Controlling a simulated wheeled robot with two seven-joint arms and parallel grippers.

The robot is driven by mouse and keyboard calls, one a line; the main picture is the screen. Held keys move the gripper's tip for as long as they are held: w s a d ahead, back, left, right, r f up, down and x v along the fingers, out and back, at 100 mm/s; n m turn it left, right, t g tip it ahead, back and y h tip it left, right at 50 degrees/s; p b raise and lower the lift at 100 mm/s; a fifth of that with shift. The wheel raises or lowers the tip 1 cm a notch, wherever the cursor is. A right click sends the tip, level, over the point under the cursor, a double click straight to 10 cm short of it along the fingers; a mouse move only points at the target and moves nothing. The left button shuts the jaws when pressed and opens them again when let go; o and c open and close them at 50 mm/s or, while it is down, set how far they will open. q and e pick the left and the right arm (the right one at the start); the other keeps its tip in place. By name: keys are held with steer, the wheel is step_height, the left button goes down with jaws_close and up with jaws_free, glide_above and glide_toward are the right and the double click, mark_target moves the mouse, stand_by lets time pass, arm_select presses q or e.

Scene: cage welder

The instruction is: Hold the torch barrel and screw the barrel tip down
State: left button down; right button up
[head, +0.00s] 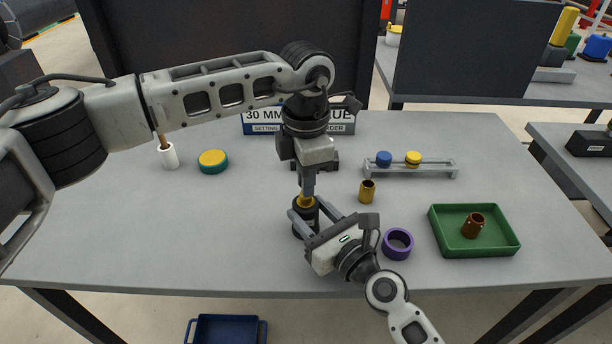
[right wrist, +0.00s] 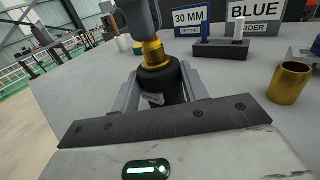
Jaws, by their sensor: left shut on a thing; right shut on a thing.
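The torch barrel (head: 298,224) is black and stands upright on the grey table, near its front middle. It also shows in the right wrist view (right wrist: 170,84). The brass barrel tip (head: 306,202) sits on top of the barrel, and it shows in the right wrist view (right wrist: 153,54). My right gripper (head: 306,219) is shut around the barrel from the front right. My left gripper (head: 307,192) points straight down and is shut on the brass tip from above. Its fingers hide the upper part of the tip.
A loose brass sleeve (head: 367,191), a purple ring (head: 398,243) and a green tray (head: 435,237) with a copper-brown sleeve (head: 473,225) are to the right. Behind stand a rack (head: 395,172) with blue and yellow caps and a sign (head: 260,117). A yellow-teal disc (head: 213,161) lies left.

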arm_select(q)
steer(key=c, duration=1.4)
jaws_free()
steer(key=shift+c, duration=0.2)
steer(key=shift+r, duration=0.15)
step_height(320, 180, up, 12)
